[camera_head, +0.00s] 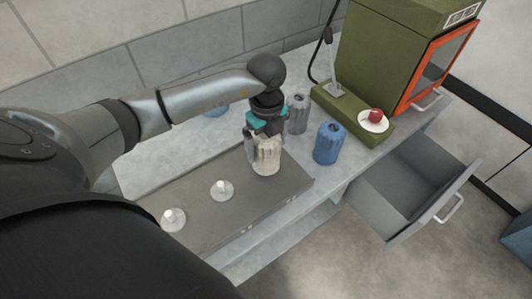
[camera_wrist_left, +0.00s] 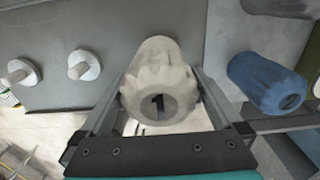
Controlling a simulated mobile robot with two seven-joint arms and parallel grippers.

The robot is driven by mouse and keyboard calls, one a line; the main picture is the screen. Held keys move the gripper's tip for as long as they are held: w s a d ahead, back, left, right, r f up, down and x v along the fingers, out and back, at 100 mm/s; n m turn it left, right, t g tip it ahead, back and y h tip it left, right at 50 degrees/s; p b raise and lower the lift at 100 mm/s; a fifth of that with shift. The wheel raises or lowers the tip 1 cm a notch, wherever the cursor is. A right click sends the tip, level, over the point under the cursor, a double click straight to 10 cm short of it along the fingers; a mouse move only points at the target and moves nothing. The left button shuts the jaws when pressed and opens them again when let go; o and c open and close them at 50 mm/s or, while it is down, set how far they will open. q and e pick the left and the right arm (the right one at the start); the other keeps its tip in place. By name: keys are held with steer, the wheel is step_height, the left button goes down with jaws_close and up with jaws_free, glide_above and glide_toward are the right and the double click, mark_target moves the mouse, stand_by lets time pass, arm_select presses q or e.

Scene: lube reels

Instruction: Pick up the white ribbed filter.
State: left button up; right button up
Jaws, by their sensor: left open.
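The white ribbed filter (camera_head: 266,158) stands upright at the right part of the grey plate (camera_head: 290,184) on the bench. My left gripper (camera_head: 259,139) is over it from above. In the left wrist view the filter (camera_wrist_left: 161,75) sits between the two spread fingers of my left gripper (camera_wrist_left: 157,106), with its top and dark hole facing the camera. The fingers are open along its sides; I cannot tell whether they touch it. My right gripper is not in view.
A blue filter (camera_head: 329,143) stands right of the white one, and a grey filter (camera_head: 298,114) behind. Two white pegs (camera_head: 222,189) (camera_head: 173,218) stand on the plate. A green machine (camera_head: 385,55) with a red button is at the back right. An open drawer (camera_head: 412,180) juts out in front.

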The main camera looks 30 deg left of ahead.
arm_select(q)
steer(key=shift+a+f+b, duration=0.1)
steer(key=shift+f+b, duration=1.25)
steer(key=shift+f, duration=0.5)
steer(key=c, duration=1.2)
steer(key=shift+r, duration=0.1)
steer(key=shift+c, duration=0.2)
steer(key=shift+r, duration=0.1)
